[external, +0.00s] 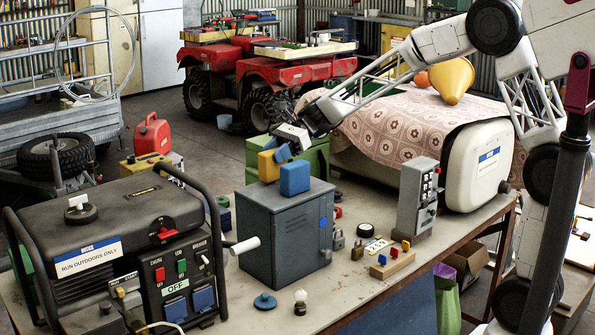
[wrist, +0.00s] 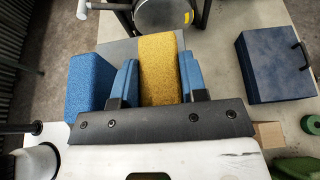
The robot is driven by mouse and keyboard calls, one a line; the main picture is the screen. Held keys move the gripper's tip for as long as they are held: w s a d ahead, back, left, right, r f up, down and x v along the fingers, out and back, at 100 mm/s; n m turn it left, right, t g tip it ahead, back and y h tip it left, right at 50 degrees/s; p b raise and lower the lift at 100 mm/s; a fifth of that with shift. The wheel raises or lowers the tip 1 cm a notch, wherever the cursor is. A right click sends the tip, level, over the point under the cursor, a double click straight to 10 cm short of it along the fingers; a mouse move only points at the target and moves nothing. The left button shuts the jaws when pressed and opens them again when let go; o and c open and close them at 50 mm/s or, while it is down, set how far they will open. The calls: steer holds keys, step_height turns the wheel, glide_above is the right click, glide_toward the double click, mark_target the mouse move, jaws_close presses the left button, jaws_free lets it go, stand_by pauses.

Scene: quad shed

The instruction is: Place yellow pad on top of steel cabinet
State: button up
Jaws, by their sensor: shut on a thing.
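The steel cabinet (external: 265,240) is a grey-blue box standing on the workbench, with a white handle on its left side. A blue pad (external: 295,179) stands on its top; in the wrist view the blue pad (wrist: 88,85) is left of my fingers. My gripper (external: 283,153) is over the cabinet top, its blue fingers shut on the yellow pad (external: 267,167). In the wrist view the yellow pad (wrist: 160,65) sits between both fingers. It is beside the blue pad; I cannot tell whether its underside touches the cabinet top.
A generator (external: 120,235) with a black frame stands left of the cabinet. A grey switch box (external: 417,200) and small blocks are to the right. A cloth-covered white tank (external: 475,165) lies behind them. In the wrist view a dark blue box (wrist: 270,65) is at right.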

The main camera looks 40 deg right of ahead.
steer(key=shift+f, duration=0.4)
steer(key=shift+f, duration=0.15)
steer(key=o, duration=0.9)
steer(key=shift+r, duration=0.2)
steer(key=v, duration=1.2)
steer(key=shift+d, duration=0.1)
